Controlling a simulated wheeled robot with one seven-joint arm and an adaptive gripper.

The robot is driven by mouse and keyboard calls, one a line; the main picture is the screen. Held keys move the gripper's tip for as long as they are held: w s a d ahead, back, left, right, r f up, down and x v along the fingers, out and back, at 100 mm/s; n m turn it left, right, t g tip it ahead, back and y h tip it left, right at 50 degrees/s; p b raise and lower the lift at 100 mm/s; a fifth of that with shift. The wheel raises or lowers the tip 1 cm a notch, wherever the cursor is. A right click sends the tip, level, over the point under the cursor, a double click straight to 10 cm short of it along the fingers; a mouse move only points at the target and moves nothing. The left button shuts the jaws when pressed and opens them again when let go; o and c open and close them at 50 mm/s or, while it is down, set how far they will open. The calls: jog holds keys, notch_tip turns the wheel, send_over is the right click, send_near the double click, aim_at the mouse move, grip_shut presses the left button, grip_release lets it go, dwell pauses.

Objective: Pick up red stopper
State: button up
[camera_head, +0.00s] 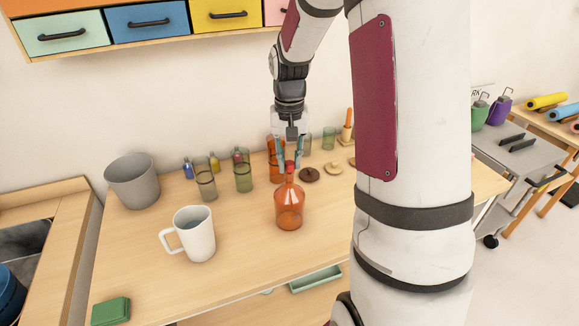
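An orange glass bottle (289,207) stands upright on the wooden table. A small red stopper (290,167) sits at the top of its neck. My gripper (290,162) points down from above, with its fingers apart. The fingertips appear on either side of the stopper in the picture. I cannot tell whether they touch it or are level with it in depth. Nothing is seen held between the fingers.
A white mug (195,236) and a grey pot (133,182) stand to the left. Several glass vessels, including a green one (243,172), stand behind the bottle. A dark brown lid (309,174) lies close by on the right. Front middle of the table (225,280) is clear.

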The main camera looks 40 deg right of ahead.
aim_at(292, 162)
jog(key=shift+r, duration=0.15)
jog(key=shift+w+r, duration=0.1)
jog(key=shift+r, duration=0.55)
jog(key=shift+s+d+r+b, duration=0.15)
jog(key=shift+r+b, duration=0.05)
jog(key=shift+r, duration=0.35)
jog(key=shift+s+d+r+b, duration=0.1)
jog(key=shift+r+b, duration=0.1)
jog(key=shift+r, duration=0.3)
jog(key=s+d+r+b, duration=0.1)
jog(key=s+d, duration=0.9)
jog(key=s, duration=0.1)
jog(key=shift+d+r, duration=0.15)
jog(key=shift+d, duration=0.15)
jog(key=shift+s, duration=0.1)
